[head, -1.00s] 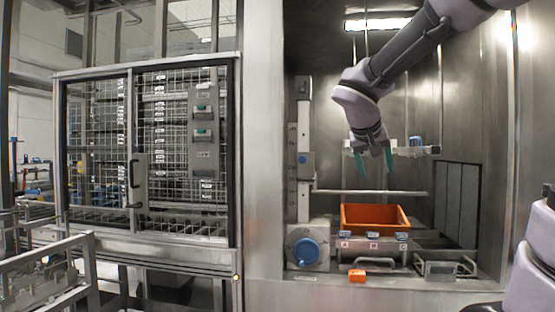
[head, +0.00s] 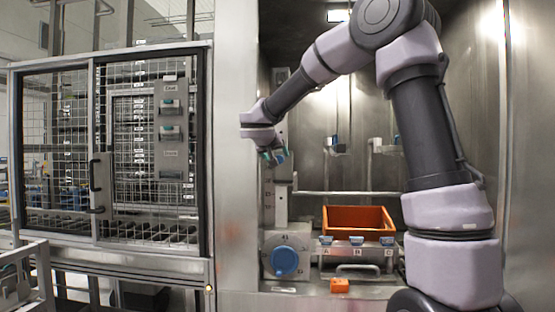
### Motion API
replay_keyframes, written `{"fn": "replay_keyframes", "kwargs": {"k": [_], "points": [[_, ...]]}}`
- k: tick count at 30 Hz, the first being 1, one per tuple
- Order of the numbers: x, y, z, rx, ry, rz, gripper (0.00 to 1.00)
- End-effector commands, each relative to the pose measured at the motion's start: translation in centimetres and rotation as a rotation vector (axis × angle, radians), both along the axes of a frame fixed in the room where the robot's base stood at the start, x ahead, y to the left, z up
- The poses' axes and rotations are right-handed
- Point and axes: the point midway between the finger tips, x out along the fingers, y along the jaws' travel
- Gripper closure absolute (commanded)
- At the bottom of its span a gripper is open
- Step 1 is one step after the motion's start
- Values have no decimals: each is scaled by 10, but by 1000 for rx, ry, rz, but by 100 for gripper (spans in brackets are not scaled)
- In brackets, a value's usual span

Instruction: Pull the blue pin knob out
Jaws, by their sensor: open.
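My gripper (head: 273,157) is open, with teal fingertips, and is at the upper part of the grey column on the left side of the steel bay. A small blue knob (head: 281,156) on this column shows right at the fingertips. The fingers partly cover it, and I cannot tell whether they touch it or stand around it. A large round blue knob (head: 285,261) sits on a grey housing low on the left of the bay, well below my gripper.
An orange bin (head: 358,219) stands in the bay behind a rail with small blue parts labelled A, B and C. Blue-topped fittings (head: 337,145) are on the back wall. A mesh cabinet (head: 150,150) stands at left.

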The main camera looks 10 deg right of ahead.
Motion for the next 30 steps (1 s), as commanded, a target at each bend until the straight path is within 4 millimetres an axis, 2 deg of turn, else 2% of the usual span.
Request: {"fn": "replay_keyframes", "kwargs": {"k": [6,17,20,21,23,30], "points": [[22,-11,-10,0,2,-1,29],[27,-12,-11,0,0,0,29],[27,-12,-12,0,0,0,63],[27,-12,-12,0,0,0,79],[27,-12,-12,0,0,0,100],[27,-12,-12,0,0,-1,100]]}}
